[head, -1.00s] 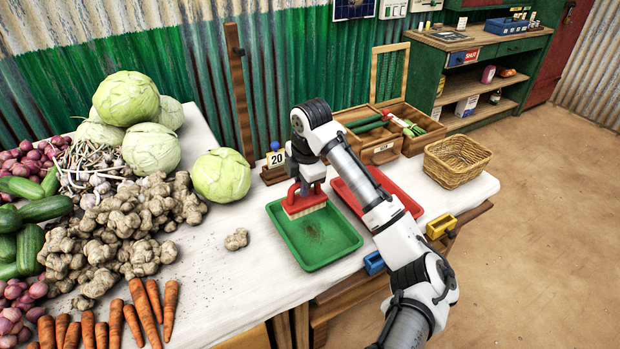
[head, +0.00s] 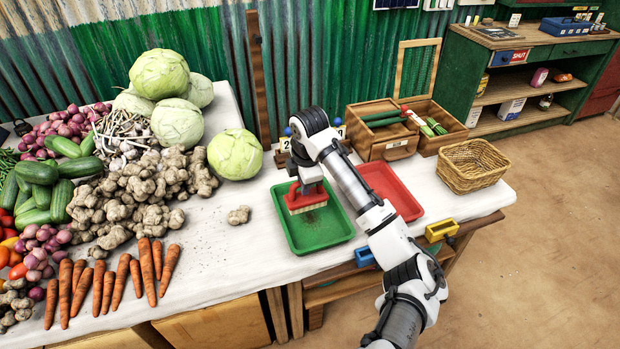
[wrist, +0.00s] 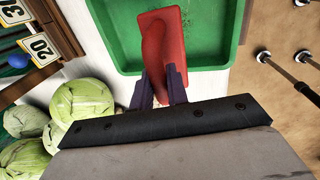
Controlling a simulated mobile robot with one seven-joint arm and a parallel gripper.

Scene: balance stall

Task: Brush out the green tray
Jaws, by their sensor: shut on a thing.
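The green tray (head: 328,238) lies on the white table top, left of the red tray (head: 398,192). A dark smudge of dirt (head: 312,218) shows on its floor. My gripper (head: 306,188) is shut on the red handle of a brush (head: 305,200) with pale bristles, over the back left part of the green tray. Whether the bristles touch the tray floor I cannot tell. In the wrist view the red brush (wrist: 160,50) sits between my gripper's fingers (wrist: 160,87), with the green tray (wrist: 215,45) beyond it.
A ginger piece (head: 239,215) lies left of the green tray, with cabbages, ginger and carrots further left. Number cards and a wooden box (head: 385,143) stand behind. A wicker basket (head: 472,166) is at the right. My arm crosses over the red tray.

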